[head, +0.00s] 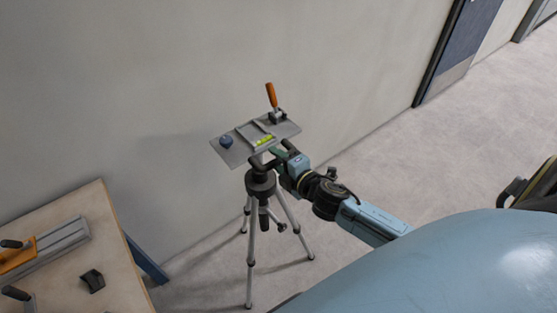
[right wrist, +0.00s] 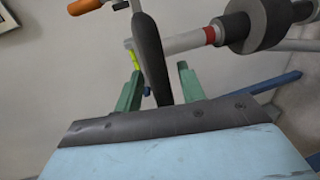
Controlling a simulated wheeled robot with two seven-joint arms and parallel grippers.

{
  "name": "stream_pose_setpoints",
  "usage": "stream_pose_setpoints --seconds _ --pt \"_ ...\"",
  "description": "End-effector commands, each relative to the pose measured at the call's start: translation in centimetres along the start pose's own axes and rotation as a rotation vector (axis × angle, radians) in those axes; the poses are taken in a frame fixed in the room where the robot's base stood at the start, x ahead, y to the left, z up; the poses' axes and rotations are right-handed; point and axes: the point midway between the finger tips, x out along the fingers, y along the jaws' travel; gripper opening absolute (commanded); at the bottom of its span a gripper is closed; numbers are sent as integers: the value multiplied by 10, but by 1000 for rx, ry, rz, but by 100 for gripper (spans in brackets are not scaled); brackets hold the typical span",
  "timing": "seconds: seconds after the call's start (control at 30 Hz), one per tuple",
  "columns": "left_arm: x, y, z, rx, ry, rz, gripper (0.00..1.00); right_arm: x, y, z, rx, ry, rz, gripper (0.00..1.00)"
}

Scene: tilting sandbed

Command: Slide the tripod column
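The tripod (head: 251,255) stands on the floor by the wall, with a dark collar (head: 260,184) below a tilted grey plate (head: 233,152). In the right wrist view, the pale column (right wrist: 185,42) with a red ring runs between the plate (right wrist: 150,55), seen nearly edge-on, and the black collar (right wrist: 256,25). My right gripper (head: 277,157) is at the plate's near right side, partly under it. Its green fingers (right wrist: 160,88) are apart, with the plate's edge between them and a gap on the right; contact on the left is unclear. My left gripper is out of view.
The plate carries an orange-handled clamp (head: 272,97), a yellow-green level (head: 264,140) and a blue knob (head: 226,141). A wooden table (head: 120,275) with tools stands at lower left. The wall (head: 180,70) is close behind; floor to the right is free.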

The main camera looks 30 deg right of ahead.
Motion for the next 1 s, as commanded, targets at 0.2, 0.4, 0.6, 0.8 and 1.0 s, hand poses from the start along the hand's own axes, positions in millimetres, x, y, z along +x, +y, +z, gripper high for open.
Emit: stream_pose_setpoints --seconds 0.2,0.4,0.6,0.8,1.0 --pt "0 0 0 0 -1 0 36 0 0 0 0 0 0 24" --pt "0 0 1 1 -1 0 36 0 0 0 0 0 0 0" --pt "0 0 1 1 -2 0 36 0 0 0 0 0 0 0" --pt "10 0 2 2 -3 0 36 2 -12 0 0 -1 -2 0" --pt "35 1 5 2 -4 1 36 8 -44 -1 2 -1 -6 0"
